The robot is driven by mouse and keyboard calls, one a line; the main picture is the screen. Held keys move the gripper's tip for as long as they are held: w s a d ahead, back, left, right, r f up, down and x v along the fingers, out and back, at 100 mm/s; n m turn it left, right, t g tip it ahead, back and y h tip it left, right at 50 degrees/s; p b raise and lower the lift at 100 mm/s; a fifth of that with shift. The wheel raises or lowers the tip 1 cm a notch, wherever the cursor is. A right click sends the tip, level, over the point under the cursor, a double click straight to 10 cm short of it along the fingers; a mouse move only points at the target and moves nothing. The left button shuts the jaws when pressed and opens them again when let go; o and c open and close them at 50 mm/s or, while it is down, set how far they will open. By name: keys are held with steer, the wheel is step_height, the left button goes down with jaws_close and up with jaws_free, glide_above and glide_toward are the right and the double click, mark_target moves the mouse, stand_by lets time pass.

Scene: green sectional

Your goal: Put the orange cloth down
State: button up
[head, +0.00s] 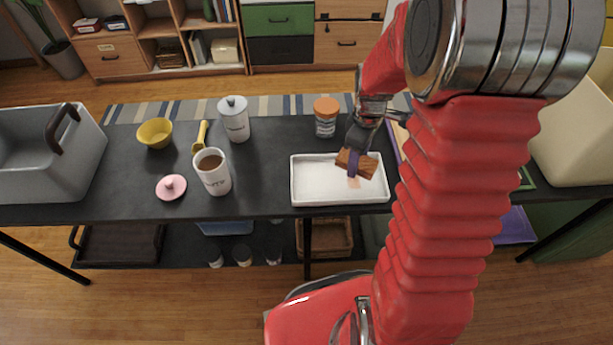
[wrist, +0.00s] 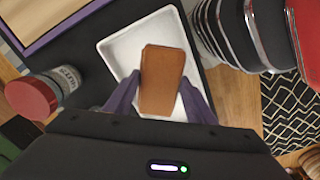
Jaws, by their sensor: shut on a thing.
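The orange cloth (wrist: 163,78) looks like a folded orange-brown rectangular block. It also shows in the head view (head: 366,167). My gripper (head: 354,160) is shut on it, with a purple finger on each side in the wrist view (wrist: 160,103). The cloth is over the white tray (head: 318,188), toward its right half in the head view. The tray also shows in the wrist view (wrist: 119,50). The cloth seems to be a little above the tray floor, but I cannot tell the exact gap. A small pale orange patch lies on the tray floor below it.
A jar with an orange lid (head: 326,117) stands behind the tray. A white mug (head: 213,172), pink lid (head: 171,187), white canister (head: 234,119), yellow bowl (head: 156,133) and grey bin (head: 45,155) stand to the left. The dark tabletop (head: 262,180) is clear between mug and tray.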

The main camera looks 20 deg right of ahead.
steer(key=w+a+r+m, duration=0.5)
steer(key=w+a+m, duration=0.3)
steer(key=w+a, duration=0.3)
steer(key=shift+w+a+r+m, duration=0.15)
steer(key=shift+w+a+m, duration=0.2)
steer(key=shift+a, duration=0.75)
